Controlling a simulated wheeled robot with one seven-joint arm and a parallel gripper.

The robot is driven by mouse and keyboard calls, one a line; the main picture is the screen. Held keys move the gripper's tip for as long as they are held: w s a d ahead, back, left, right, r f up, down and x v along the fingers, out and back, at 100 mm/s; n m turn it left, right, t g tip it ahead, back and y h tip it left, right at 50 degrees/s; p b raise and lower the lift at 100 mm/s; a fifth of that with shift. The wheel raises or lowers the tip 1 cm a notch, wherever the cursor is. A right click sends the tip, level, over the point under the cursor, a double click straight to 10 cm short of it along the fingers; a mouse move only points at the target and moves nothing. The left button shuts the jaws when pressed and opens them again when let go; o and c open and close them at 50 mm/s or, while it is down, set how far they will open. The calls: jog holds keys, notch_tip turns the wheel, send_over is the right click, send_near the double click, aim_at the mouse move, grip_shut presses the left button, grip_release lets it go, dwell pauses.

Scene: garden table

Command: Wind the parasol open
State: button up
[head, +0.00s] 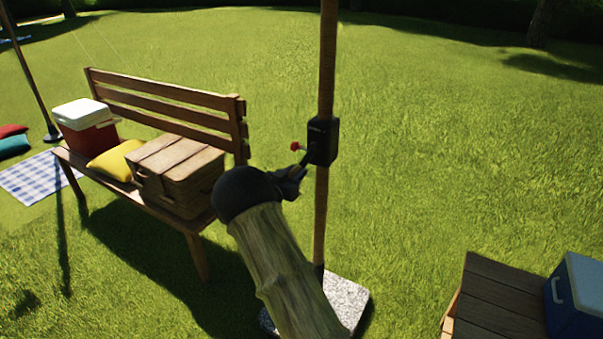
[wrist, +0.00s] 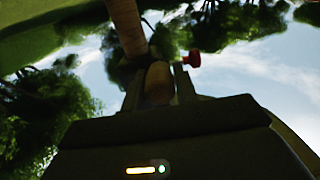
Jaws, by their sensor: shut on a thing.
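The parasol's wooden pole (head: 326,62) stands upright in the head view, with a black crank housing (head: 323,141) fixed on it. A red knob (head: 296,146) shows at the housing's left side, and also in the wrist view (wrist: 192,58), just right of the fingers. My gripper (head: 303,164) is at the housing's lower left. In the wrist view its fingers (wrist: 158,72) are shut on a rounded tan piece, the crank handle (wrist: 158,86). The head view does not show the canopy.
A stone base (head: 347,297) holds the pole on the grass. A wooden bench (head: 180,96) at left carries a wicker hamper (head: 180,175), a yellow cushion (head: 114,160) and a red cooler (head: 84,125). A slatted table (head: 495,305) with a blue cooler (head: 578,295) is at lower right.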

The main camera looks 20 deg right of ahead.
jog(key=shift+w+a+r+p, duration=0.75)
jog(key=shift+w+r+p, duration=0.1)
jog(key=shift+w+p, duration=0.1)
jog(key=shift+w+a+r+p, duration=0.3)
jog(key=shift+r+p, duration=0.25)
jog(key=shift+r, duration=0.1)
jog(key=shift+w+a+r+p, duration=0.25)
jog(key=shift+w+r+p, duration=0.05)
jog(key=shift+r+p, duration=0.3)
jog(key=shift+w+a+r+p, duration=0.1)
jog(key=shift+w+r+p, duration=0.05)
jog(key=shift+r+p, duration=0.5)
jog(key=shift+w+a+r+p, duration=0.1)
jog(key=shift+r+p, duration=0.35)
jog(key=shift+r, duration=0.35)
jog(key=shift+r, duration=0.1)
